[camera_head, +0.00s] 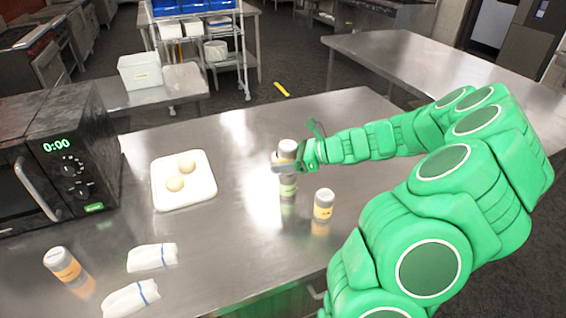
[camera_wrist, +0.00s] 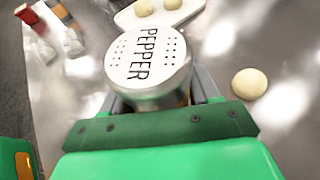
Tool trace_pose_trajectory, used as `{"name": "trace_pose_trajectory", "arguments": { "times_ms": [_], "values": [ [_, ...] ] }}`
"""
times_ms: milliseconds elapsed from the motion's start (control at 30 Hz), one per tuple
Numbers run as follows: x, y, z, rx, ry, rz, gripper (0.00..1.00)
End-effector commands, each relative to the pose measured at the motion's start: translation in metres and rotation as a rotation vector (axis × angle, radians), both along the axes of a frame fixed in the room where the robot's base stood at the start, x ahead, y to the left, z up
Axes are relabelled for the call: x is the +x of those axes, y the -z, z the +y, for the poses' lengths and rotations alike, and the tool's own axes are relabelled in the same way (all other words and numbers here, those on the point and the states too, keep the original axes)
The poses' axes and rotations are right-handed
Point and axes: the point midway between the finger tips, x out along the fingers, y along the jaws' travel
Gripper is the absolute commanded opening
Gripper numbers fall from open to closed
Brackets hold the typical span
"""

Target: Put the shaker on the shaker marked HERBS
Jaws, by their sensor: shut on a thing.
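A shaker with an orange-yellow label (camera_head: 323,204) stands just right and nearer. Another orange-labelled shaker (camera_head: 62,264) stands at the front left.
A white tray (camera_head: 200,197) with two dough balls lies left of the gripper. A separate dough ball (camera_wrist: 249,83) shows in the wrist view. Two folded white towels (camera_head: 152,257) lie at the front left, beside a black microwave (camera_head: 60,160). The counter's far right part is clear.

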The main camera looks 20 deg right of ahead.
Motion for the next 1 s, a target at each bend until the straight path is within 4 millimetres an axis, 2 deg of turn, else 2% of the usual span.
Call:
{"name": "trace_pose_trajectory", "arguments": {
  "times_ms": [100,467,500,633,1000],
  "values": [
    [0.0001,0.0061,0.0001,0.001,0.001,-0.001,0.24],
    [-0.0001,0.0092,0.0003,0.001,0.000,-0.001,0.24],
    [0.0000,0.0089,0.0003,0.000,0.000,-0.001,0.67],
    [0.0000,0.0087,0.0002,0.000,0.000,-0.001,0.86],
    [-0.0001,0.0055,0.0002,0.001,-0.001,-0.001,0.86]
  ]
}}
